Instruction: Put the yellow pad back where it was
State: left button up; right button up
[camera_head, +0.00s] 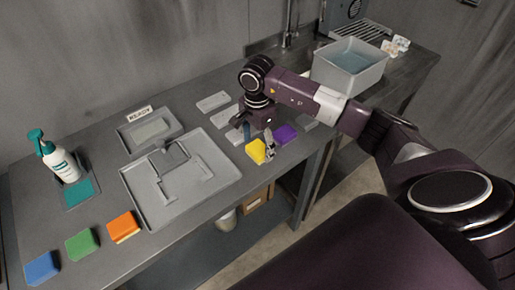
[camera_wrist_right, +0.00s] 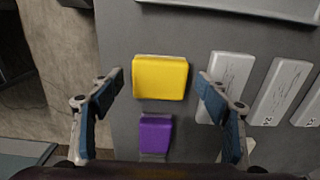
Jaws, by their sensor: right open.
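The yellow pad (camera_head: 255,153) lies on the grey table near its front edge, left of the purple pad (camera_head: 286,134). My right gripper (camera_head: 258,139) is over the yellow pad, pointing down with its fingers spread. In the right wrist view the yellow pad (camera_wrist_right: 160,78) lies between the two open fingers (camera_wrist_right: 161,80), with a gap on each side. The purple pad (camera_wrist_right: 155,134) shows below it there. I cannot tell how high the fingertips are above the table. My left gripper is not in view.
A grey tray (camera_head: 143,205) lies left of the yellow pad. Orange (camera_head: 123,226), green (camera_head: 82,243) and blue (camera_head: 42,267) pads lie along the front left. White blocks (camera_head: 213,101) lie behind my gripper. A spray bottle (camera_head: 60,160) and a water basin (camera_head: 326,73) stand farther off.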

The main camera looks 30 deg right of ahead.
aim_at(258, 149)
notch_tip(258, 149, up, 10)
jog(key=b, duration=0.3)
jog(key=shift+r, duration=0.25)
jog(key=shift+s+f, duration=0.1)
jog(key=shift+s, duration=0.05)
